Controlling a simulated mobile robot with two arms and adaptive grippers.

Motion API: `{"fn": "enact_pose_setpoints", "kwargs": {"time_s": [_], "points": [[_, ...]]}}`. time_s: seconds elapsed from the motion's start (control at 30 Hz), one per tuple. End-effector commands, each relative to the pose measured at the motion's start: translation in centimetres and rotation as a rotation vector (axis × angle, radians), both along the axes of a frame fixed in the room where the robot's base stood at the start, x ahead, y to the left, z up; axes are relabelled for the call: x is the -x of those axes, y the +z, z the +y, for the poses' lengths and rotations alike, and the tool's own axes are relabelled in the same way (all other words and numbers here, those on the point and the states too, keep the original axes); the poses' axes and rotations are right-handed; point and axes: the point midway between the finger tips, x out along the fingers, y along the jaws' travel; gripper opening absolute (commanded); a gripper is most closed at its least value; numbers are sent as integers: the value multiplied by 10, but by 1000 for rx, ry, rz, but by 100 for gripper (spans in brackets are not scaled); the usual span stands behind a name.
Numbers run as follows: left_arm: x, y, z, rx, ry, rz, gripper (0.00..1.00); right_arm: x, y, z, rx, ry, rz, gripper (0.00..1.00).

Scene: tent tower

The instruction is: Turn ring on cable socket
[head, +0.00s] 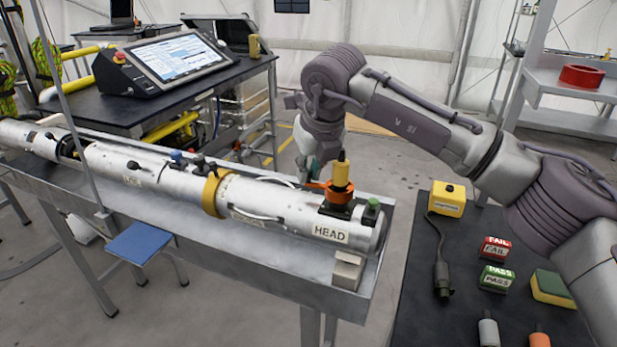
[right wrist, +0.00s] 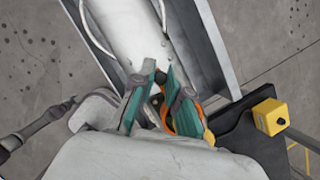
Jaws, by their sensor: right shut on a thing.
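The silver tube (head: 263,198) lies on a long metal bench, its right end marked HEAD. On top of that end stands the cable socket, with a dark base (head: 336,210), an orange ring (head: 344,192) and an upright yellow plug (head: 341,172) rising through the ring. My right gripper (head: 312,174) reaches in from behind and is shut at the left side of the ring. In the right wrist view its green-padded fingers (right wrist: 163,90) are close about part of the orange ring (right wrist: 197,110); the exact contact is partly hidden. My left gripper is not in view.
A green-topped fitting (head: 372,206) stands close right of the socket. A yellow box (head: 447,198), red FAIL block (head: 495,247) and green PASS block (head: 496,278) sit on the dark table at right. A console (head: 172,58) stands behind the bench.

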Motion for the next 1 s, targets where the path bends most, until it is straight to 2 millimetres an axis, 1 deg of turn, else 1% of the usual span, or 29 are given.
{"fn": "enact_pose_setpoints", "kwargs": {"time_s": [0.2, 0.6, 0.63, 0.77, 1.0], "points": [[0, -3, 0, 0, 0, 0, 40, -2, 0, -1, 1, -37, 1, 0], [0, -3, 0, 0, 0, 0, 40, -3, 0, -1, 1, -43, 0, 0], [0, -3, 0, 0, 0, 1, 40, -3, 0, -1, 1, -42, -1, 18], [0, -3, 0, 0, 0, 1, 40, -3, 0, -1, 1, -42, -1, 40], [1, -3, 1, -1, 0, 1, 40, -2, 0, -1, 1, -40, 1, 40]]}}
